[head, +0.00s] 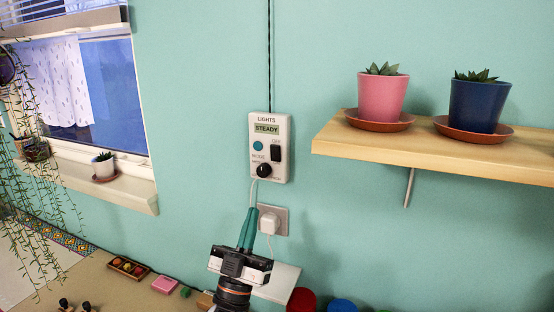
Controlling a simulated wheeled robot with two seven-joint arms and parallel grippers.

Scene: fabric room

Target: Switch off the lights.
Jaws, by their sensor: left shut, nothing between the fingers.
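A white control box (284,172) labelled LIGHTS is mounted on the teal wall. Its small display (266,128) reads STEADY. A round teal button (258,146) is at its left, and a black rocker switch (276,153) at its right, under small text I cannot read surely. A black knob (263,170) is below the word MODE. My left gripper (251,211) points up with its teal fingers shut and empty. Its tips appear below the box, in front of the wall near the socket. My right gripper is out of view.
A white plug sits in a wall socket (281,220) below the box. A wooden shelf (428,149) with a pink pot (382,98) and a blue pot (478,106) juts out at right. A window sill (130,194) and hanging plant are at left. Small items lie on the table (110,295).

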